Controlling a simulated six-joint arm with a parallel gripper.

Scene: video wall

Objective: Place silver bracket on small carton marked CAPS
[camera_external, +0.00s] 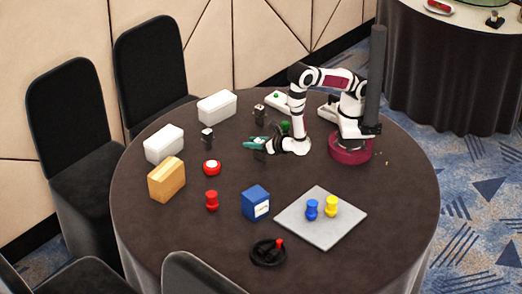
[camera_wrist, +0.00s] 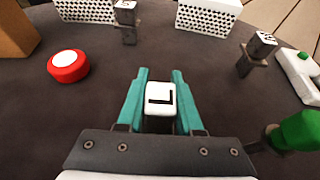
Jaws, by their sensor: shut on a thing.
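No plainly silver bracket shows. A blue box (camera_external: 251,203) with a white label stands in front of the gripper, apart from it. The label is too small to read, so I cannot confirm CAPS.
Two similar dark pieces with white tops (camera_wrist: 129,22) (camera_wrist: 257,50) stand beyond the gripper. A red button (camera_wrist: 68,66), white boxes (camera_external: 164,144) (camera_external: 217,107), a tan box (camera_external: 167,180), a red peg (camera_external: 212,201), a grey board (camera_external: 320,232) with pegs and a black cable coil (camera_external: 262,258) share the table.

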